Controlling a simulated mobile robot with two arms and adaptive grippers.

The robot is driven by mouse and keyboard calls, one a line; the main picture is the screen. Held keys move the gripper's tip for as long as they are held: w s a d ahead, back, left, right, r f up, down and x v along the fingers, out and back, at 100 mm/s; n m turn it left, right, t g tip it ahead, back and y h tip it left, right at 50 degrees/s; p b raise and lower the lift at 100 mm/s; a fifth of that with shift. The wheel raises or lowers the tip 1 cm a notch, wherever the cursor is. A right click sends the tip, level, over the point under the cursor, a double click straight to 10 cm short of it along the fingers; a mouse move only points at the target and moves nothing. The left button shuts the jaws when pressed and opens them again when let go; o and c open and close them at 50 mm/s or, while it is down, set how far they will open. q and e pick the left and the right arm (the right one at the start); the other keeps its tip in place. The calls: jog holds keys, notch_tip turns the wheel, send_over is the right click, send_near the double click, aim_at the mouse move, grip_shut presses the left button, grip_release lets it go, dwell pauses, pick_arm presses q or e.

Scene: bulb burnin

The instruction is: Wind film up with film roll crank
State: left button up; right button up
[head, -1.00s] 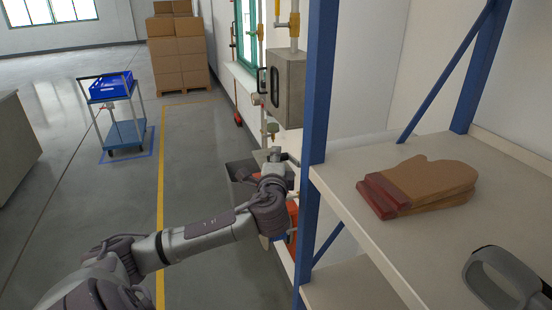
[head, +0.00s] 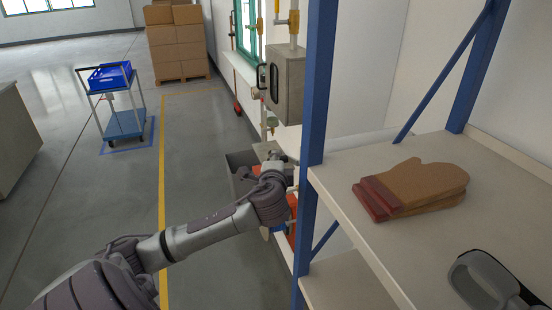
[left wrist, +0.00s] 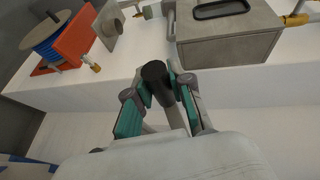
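No film is recognisable in these views. A reel wound with blue (left wrist: 52,38) sits on an orange stand (left wrist: 78,38) at the upper left of the left wrist view. I cannot tell whether it is the film roll. My left gripper (left wrist: 160,86) has its teal-padded fingers closed about a dark cylindrical piece (left wrist: 156,78), which looks like a handle end. Its far part is hidden. In the head view the left gripper (head: 277,158) is beyond the blue shelf post, low beside the wall, with its fingertips small. My right gripper is not in view.
A grey wall box (head: 288,84) with pipes stands above the left gripper; it is close in the left wrist view (left wrist: 228,38). A blue shelf post (head: 318,90) and shelf with oven mitts (head: 425,188) stand right. The floor at left is mostly clear around a cart (head: 124,122).

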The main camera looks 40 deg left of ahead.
pick_arm(q)
jog(key=o, duration=0.5)
jog(key=shift+c, duration=0.2)
jog(key=v, duration=1.2)
